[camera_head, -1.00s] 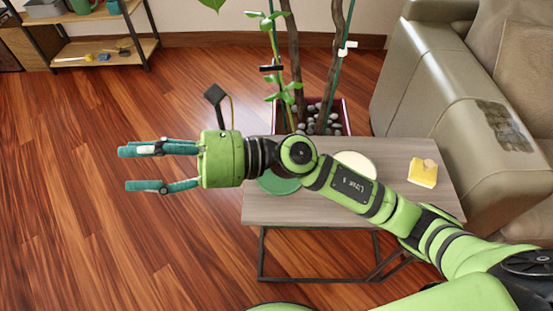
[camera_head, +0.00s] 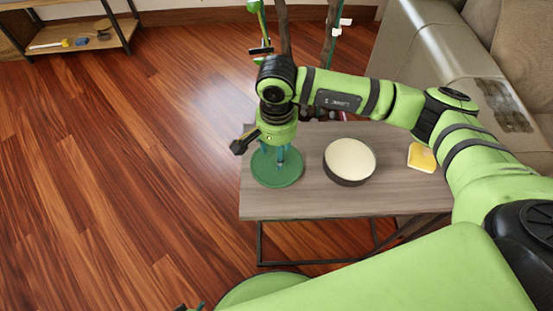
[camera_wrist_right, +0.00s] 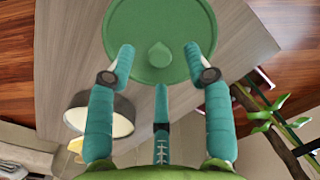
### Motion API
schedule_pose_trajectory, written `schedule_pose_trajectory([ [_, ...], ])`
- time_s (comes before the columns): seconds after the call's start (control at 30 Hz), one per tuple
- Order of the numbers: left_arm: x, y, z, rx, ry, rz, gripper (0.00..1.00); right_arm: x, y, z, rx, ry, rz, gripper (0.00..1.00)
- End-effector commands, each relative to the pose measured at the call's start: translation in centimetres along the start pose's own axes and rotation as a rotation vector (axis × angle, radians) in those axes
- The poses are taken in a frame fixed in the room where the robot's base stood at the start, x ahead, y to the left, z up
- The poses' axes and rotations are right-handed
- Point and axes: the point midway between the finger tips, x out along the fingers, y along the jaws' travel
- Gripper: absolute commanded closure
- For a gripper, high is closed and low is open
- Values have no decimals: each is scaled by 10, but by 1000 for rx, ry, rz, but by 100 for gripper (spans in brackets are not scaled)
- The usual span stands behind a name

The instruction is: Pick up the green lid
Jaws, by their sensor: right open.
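The green lid (camera_head: 290,176) is a round disc lying flat on the left end of the low wooden table (camera_head: 320,201). In the wrist view the lid (camera_wrist_right: 180,25) fills the top middle, with a small drop-shaped knob (camera_wrist_right: 159,55) at its centre. My right gripper (camera_head: 276,158) points down over the lid. In the wrist view the right gripper's (camera_wrist_right: 160,68) teal fingers are spread apart on either side of the knob, and nothing is held. I cannot tell whether the fingertips touch the lid. My left gripper is not clearly seen.
A dark round pot with a cream top (camera_head: 350,162) stands on the table right of the lid. A yellow block (camera_head: 421,158) lies further right. A grey sofa (camera_head: 430,60) borders the table's right side, and a plant (camera_head: 283,30) stands behind. Open floor (camera_head: 120,160) lies left.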

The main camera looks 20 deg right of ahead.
Motion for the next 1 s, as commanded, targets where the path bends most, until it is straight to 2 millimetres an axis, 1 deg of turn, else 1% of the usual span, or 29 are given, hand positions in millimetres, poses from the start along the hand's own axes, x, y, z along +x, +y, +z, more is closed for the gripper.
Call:
schedule_pose_trajectory([
  [0.03,-3,1,4,-1,-12,1,53,8,1,2,1,-5,3,48],
  [0.1,-3,1,11,-1,-25,2,53,18,1,2,1,-4,1,48],
  [0.2,-3,2,18,-1,-37,3,53,25,0,1,1,-3,-2,48],
  [0.43,-4,3,21,-2,-41,4,53,27,0,1,0,-3,-3,48],
  [0.47,-4,3,21,-2,-40,4,53,27,0,1,0,-3,-3,56],
  [0.5,-4,3,20,-2,-39,4,53,27,0,1,0,-3,-3,72],
  [0.57,-4,3,19,-2,-36,4,53,26,0,1,0,-3,-3,96],
  [0.6,-4,3,19,-2,-35,4,53,26,0,1,0,-3,-3,99],
  [1.0,-2,0,6,-3,-15,0,53,24,0,1,1,-3,-4,99],
])
